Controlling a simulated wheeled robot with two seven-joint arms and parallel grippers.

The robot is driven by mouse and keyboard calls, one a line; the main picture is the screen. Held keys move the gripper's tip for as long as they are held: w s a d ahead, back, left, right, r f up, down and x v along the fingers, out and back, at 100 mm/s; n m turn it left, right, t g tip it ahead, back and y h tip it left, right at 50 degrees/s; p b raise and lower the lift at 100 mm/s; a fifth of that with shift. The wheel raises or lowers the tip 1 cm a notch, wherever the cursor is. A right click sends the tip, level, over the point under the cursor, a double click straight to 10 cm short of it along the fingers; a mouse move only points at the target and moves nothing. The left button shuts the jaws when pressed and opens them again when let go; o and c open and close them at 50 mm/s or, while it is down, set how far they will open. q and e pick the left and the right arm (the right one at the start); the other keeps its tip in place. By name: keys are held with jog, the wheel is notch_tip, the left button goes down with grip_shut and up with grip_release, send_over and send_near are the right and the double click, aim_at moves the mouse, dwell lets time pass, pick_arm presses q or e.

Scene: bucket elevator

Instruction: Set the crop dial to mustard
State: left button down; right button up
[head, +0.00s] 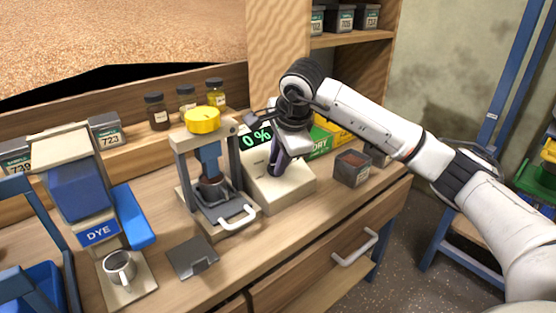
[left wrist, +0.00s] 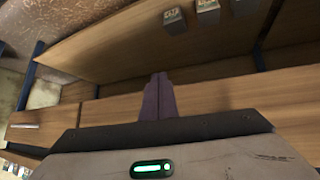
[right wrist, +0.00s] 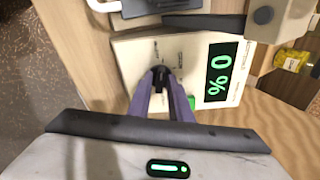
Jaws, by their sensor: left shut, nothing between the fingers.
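The crop dial is a small black knob (right wrist: 161,74) on the face of a cream meter (head: 290,190), which also shows in the right wrist view (right wrist: 135,52). Tiny labels around the knob are too small to read. The meter's display (right wrist: 220,72) shows a green 0 %. My right gripper (right wrist: 161,82) points at the meter face, with its two purple fingertips on either side of the knob, seemingly closed on it. In the head view the right gripper (head: 277,163) hides the knob. My left gripper (left wrist: 158,80) is shut and empty, seen only in the left wrist view.
A press with a yellow top (head: 203,120) and white handle stands just left of the meter. A dark bin (head: 352,170) sits to its right. A dye machine (head: 85,195) with a metal cup (head: 119,267) is at left. A grey plate (head: 192,257) lies in front.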

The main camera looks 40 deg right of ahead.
grip_shut()
